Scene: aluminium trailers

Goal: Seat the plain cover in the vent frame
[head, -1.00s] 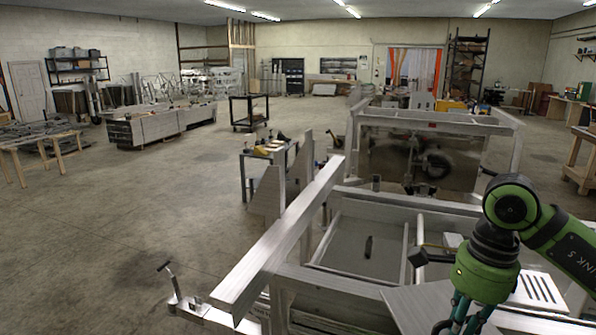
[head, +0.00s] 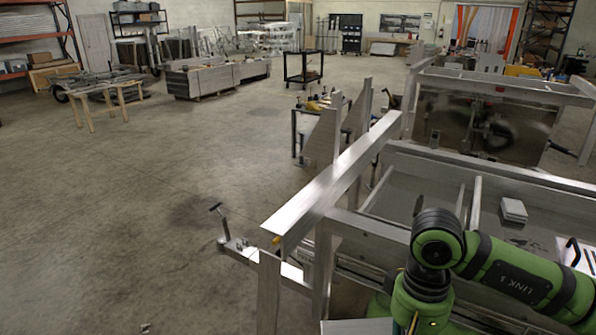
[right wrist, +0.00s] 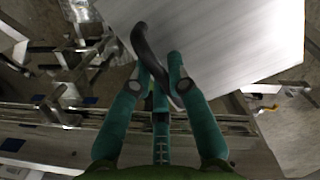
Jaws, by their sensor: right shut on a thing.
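The plain cover (right wrist: 225,40) is a flat brushed-metal panel with a curved black handle (right wrist: 143,42), filling the top of the right wrist view. My right gripper (right wrist: 158,70) is shut on that handle, with one green finger on each side. In the head view, the cover (head: 357,327) shows only as a grey strip at the bottom edge, beside my green right arm. The right fingers are mostly cut off there. I cannot make out the vent frame for certain. My left gripper is not in view.
The near aluminium trailer (head: 345,225) has a long top rail and open bays. A slotted white panel (head: 572,252) with a black handle lies at the right edge. A small grey stack (head: 513,209) sits on the trailer deck. The floor (head: 150,230) to the left is clear.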

